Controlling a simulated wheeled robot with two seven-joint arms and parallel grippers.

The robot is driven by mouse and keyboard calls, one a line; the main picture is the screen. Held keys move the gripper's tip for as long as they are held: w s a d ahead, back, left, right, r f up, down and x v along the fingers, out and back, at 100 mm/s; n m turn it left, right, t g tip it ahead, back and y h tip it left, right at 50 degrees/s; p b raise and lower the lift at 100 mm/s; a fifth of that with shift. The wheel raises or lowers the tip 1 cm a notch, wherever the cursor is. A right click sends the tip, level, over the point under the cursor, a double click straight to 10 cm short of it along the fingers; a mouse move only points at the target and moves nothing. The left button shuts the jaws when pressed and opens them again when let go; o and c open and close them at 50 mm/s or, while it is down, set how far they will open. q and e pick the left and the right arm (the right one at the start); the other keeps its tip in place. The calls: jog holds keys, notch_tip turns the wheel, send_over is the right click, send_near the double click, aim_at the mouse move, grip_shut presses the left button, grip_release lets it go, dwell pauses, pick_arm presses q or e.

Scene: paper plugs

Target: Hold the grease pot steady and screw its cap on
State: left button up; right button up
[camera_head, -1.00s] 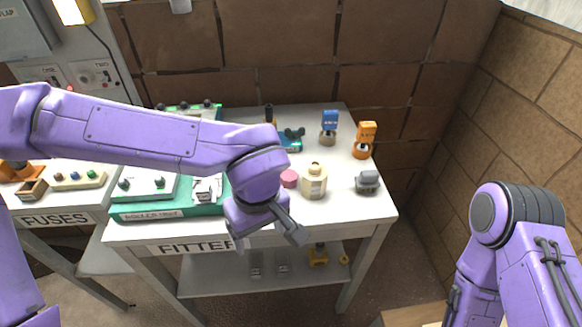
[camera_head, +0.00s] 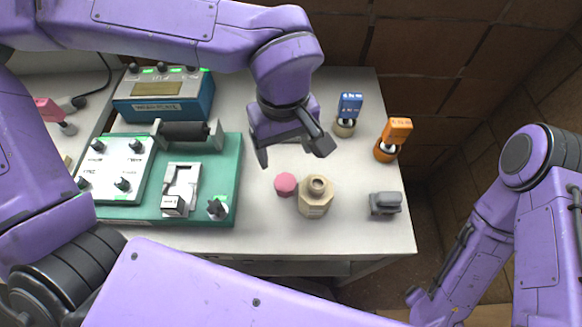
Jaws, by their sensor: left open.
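The grease pot (camera_head: 314,199) is a beige, faceted pot with a narrow open neck, standing upright on the white bench. A pink round cap (camera_head: 286,184) lies on the bench just left of the pot, apart from its neck. My left gripper (camera_head: 294,155) is open and empty, pointing down above and behind the cap and pot; its fingers are spread and touch neither. My right arm (camera_head: 519,165) is at the right, clear of the bench top; its gripper does not show.
A grey block-like tool (camera_head: 385,204) stands right of the pot. Blue (camera_head: 350,105) and orange (camera_head: 398,130) labelled tools stand behind. A green fixture board (camera_head: 228,160) fills the left, with a blue meter box (camera_head: 165,107) behind it. The bench front edge is close below the pot.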

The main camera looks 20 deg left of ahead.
pick_arm(q)
send_over(286, 185)
jog(key=w, duration=0.1)
jog(key=f, duration=0.4)
jog(key=shift+w+a+f+b, duration=0.15)
jog(key=shift+a+f+b, duration=0.15)
jog(key=shift+f, duration=0.3)
jog(key=f, duration=0.3)
jog(key=s+f, duration=0.1)
jog(key=f, duration=0.1)
jog(key=shift+d+f+b, duration=0.15)
jog(key=shift+d+b, duration=0.15)
jog(key=shift+d, duration=0.05)
jog(key=shift+s, duration=0.1)
jog(key=c, duration=1.1)
